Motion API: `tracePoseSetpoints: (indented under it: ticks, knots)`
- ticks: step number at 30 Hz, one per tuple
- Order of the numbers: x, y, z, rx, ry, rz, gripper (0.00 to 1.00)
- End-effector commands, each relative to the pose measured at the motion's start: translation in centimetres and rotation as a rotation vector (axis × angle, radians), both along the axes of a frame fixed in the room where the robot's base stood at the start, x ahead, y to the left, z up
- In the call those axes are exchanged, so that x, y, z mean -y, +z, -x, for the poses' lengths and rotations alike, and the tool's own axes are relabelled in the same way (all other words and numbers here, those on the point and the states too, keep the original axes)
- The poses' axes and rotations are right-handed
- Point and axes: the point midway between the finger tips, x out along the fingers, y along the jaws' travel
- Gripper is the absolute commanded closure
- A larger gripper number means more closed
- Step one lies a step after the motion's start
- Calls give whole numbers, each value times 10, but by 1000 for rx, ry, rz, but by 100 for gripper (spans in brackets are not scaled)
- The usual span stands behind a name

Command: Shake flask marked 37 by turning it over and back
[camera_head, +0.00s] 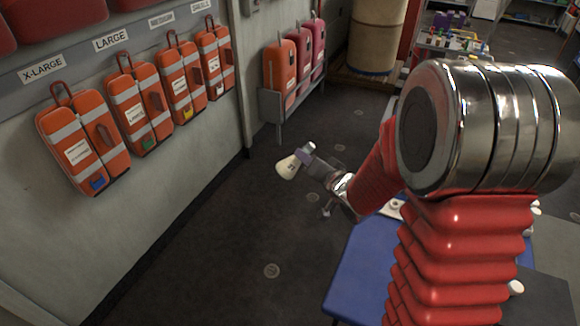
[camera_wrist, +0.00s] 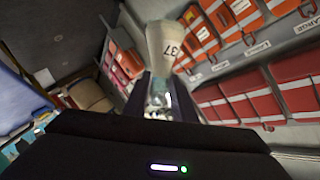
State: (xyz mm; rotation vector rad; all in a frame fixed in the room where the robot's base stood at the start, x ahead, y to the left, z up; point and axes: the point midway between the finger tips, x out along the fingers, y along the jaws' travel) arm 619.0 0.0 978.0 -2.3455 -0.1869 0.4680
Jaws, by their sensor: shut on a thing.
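A small pale flask marked 37 (camera_head: 288,167) is held in the air over the dark floor, left of the blue table in the head view. It is tilted, with its wide body toward the lower left and its capped neck toward the upper right. My gripper (camera_head: 309,154) is shut on it near the neck. In the wrist view the flask (camera_wrist: 167,42) stands out beyond the two dark jaws (camera_wrist: 161,88), with its 37 label visible at an angle. The contents of the flask cannot be made out.
A blue table (camera_head: 362,270) with small white items stands partly behind my arm. Orange suit bags (camera_head: 84,145) hang on the left wall under size labels. A rack (camera_head: 287,105) holds more orange and pink cases. The floor around the flask is clear.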

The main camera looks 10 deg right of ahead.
Motion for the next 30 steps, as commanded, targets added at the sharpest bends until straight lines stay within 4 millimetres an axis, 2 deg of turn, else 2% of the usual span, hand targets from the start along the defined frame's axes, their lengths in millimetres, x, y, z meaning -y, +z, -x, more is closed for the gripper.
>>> tracePoseSetpoints:
  ticks: [17, 30]
  knots:
    - [1, 0, 0, 0, -1, -25, 100]
    - [1, -1, 0, -1, -2, -380, 100]
